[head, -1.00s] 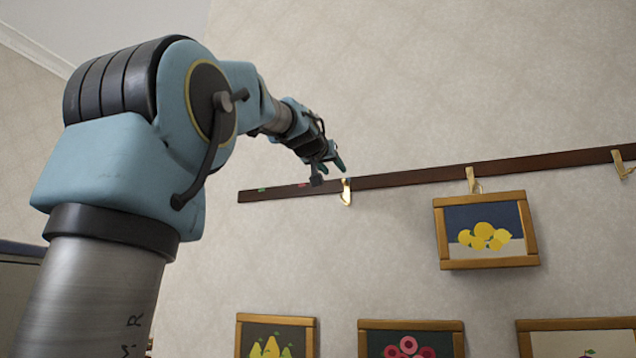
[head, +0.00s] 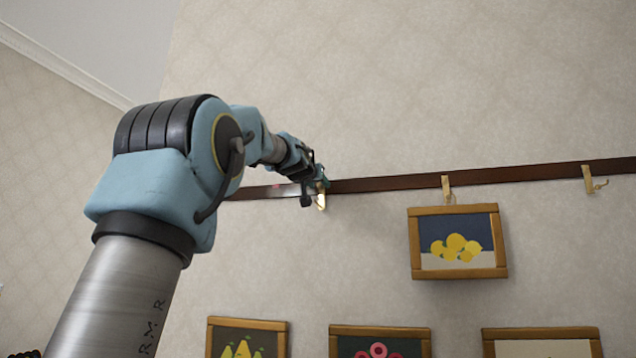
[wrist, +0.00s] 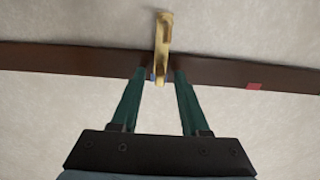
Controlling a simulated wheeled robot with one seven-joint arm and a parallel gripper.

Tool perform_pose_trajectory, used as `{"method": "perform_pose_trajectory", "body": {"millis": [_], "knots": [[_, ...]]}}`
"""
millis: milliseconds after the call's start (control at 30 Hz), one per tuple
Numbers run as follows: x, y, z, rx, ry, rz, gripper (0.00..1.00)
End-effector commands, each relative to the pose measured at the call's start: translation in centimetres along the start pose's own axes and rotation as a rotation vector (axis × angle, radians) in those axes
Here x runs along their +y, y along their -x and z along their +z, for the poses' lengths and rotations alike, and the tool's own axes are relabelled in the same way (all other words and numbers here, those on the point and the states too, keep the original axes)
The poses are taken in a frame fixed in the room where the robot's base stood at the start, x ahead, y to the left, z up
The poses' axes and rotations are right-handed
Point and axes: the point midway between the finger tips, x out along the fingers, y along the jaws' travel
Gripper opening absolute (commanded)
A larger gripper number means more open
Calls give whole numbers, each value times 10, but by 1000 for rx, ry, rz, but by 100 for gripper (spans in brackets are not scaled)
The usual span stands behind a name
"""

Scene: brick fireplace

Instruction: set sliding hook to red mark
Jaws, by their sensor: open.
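The brass sliding hook (head: 321,201) sits on the dark wooden rail (head: 395,183). It also shows in the wrist view (wrist: 162,40). My gripper (head: 323,181) is open at the rail. In the wrist view its green fingertips (wrist: 158,74) stand on either side of the hook's near end; I cannot tell whether they touch it. The red mark (wrist: 254,86) is on the rail, right of the hook in the wrist view. In the head view the red mark (head: 277,186) is left of the hook, partly behind my arm. A blue mark (wrist: 151,77) shows beside the hook.
A second hook (head: 446,186) to the right carries a framed lemon picture (head: 457,243). A third, empty hook (head: 590,180) is farther right. Several framed pictures, one with pears (head: 245,340), hang lower. The rail between the hook and the red mark looks clear.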

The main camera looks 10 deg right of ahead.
Motion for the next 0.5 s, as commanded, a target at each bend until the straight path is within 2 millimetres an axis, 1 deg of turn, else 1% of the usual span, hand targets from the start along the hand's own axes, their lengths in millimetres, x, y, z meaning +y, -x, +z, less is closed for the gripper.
{"method": "perform_pose_trajectory", "body": {"millis": [100, 500], "knots": [[0, 0, 0, 0, 0, 0, 44], [0, 0, 0, -1, 0, 0, 0]]}}
